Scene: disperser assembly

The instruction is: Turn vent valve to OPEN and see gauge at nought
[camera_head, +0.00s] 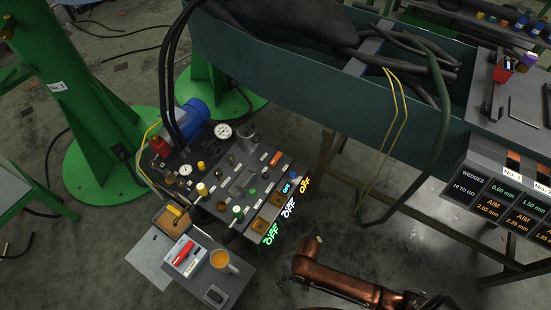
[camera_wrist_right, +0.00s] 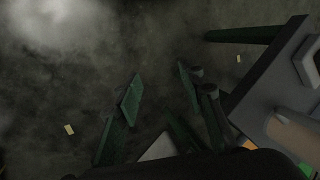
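The control panel (camera_head: 225,185) stands at centre left in the head view, with several small knobs. Which one is the vent valve I cannot tell. A larger white gauge (camera_head: 222,131) is at the panel's back and a smaller gauge (camera_head: 185,170) at its left; their needles are too small to read. My left gripper is out of view.
A green trough (camera_head: 285,70) and a display (camera_head: 505,195) stand to the right.

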